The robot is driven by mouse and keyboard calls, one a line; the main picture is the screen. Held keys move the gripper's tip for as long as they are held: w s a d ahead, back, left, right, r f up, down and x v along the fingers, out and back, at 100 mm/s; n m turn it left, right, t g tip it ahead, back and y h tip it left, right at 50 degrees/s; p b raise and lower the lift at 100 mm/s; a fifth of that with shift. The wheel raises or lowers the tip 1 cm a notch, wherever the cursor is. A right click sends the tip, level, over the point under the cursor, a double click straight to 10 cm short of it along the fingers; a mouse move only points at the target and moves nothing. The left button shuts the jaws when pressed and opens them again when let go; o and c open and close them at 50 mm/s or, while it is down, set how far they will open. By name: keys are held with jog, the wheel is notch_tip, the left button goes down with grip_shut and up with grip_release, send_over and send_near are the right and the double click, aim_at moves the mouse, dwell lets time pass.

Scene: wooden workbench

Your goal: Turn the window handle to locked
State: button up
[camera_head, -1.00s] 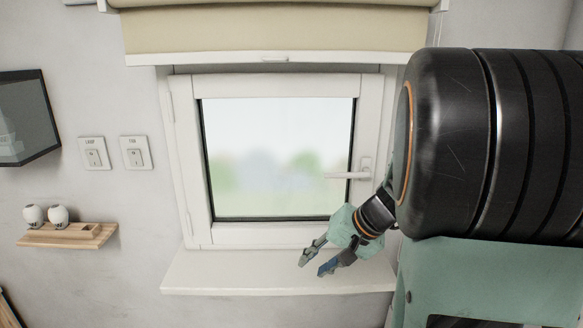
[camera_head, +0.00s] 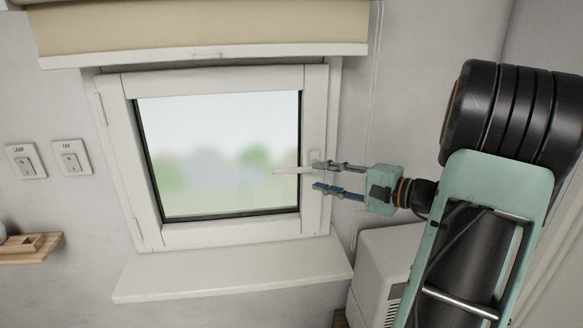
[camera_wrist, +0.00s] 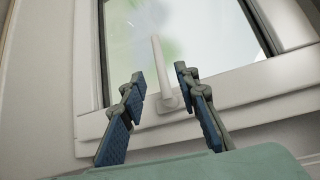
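The white window handle (camera_head: 290,170) sits on the right side of the window frame (camera_head: 316,215). Its lever points left, roughly horizontal, across the edge of the glass. My gripper (camera_head: 316,177) is open, just right of the handle, with its fingers pointing left towards it. In the wrist view the handle (camera_wrist: 159,66) stands between and beyond the two fingertips of my gripper (camera_wrist: 158,75), with its base (camera_wrist: 169,102) showing between the fingers. No contact with either finger can be made out.
A beige blind (camera_head: 200,28) hangs above the window, and a white sill (camera_head: 230,270) juts out below. A white boxy unit (camera_head: 385,265) stands below my gripper on the right. Two wall switches (camera_head: 26,162) and a wooden shelf (camera_head: 30,250) are at the left.

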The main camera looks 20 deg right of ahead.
aim_at(293, 171)
jog(key=p+x, duration=0.2)
jog(key=x, duration=0.8)
jog(key=shift+w+a, duration=0.1)
jog(key=shift+w, duration=0.15)
grip_shut()
